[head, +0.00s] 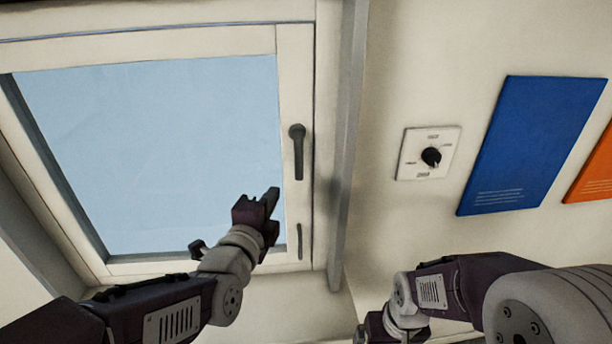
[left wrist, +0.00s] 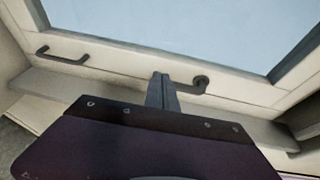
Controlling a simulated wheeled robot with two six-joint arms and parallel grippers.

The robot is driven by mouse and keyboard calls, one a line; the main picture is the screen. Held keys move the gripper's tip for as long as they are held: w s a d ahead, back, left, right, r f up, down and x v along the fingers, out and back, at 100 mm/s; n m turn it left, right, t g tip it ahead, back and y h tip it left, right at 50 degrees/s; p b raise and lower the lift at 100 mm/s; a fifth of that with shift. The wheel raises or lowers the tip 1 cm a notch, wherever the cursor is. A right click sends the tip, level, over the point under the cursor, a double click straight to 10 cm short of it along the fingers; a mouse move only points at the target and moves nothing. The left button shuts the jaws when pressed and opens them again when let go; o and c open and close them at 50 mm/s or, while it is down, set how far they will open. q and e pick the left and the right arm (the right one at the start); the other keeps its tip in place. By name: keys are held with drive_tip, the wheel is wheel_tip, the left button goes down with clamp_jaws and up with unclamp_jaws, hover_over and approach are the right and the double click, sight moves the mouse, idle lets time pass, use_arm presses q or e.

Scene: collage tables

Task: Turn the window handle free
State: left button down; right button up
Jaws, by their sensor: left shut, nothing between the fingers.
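The dark window handle (head: 298,152) is on the right side of the white window frame, its lever hanging straight down from the pivot. In the left wrist view the handle (left wrist: 201,84) lies just right of my fingers, its lever running left towards them. My left gripper (head: 271,199) is shut and empty, just below and left of the lever's lower end in the head view. Its fingers (left wrist: 162,92) hide the lever's end in the wrist view, so I cannot tell whether they touch. My right gripper (head: 376,328) is partly visible at the bottom edge; its fingers are hidden.
A small pull handle (head: 300,241) sits lower on the frame; it also shows in the left wrist view (left wrist: 62,56). A grey vertical post (head: 347,150) stands right of the window. A white dial plate (head: 413,166), blue panel (head: 535,145) and orange panel (head: 594,175) are on the wall.

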sight(298, 156)
use_arm(q)
drive_tip(key=s+d+r+m+h, duration=0.1)
drive_tip(key=s+d+r+h, duration=0.2)
drive_tip(key=d, duration=0.4)
drive_tip(key=shift+s+m, duration=0.4)
drive_tip(key=shift+s, duration=0.2)
drive_tip(key=shift+f+b, duration=0.1)
drive_tip(key=shift+b, duration=0.2)
drive_tip(key=b+x, duration=0.3)
drive_tip(key=x, duration=0.8)
drive_tip(key=a, duration=0.4)
drive_tip(key=shift+s+a+p, duration=0.15)
drive_tip(key=shift+s+p, duration=0.15)
drive_tip(key=shift+p, duration=0.05)
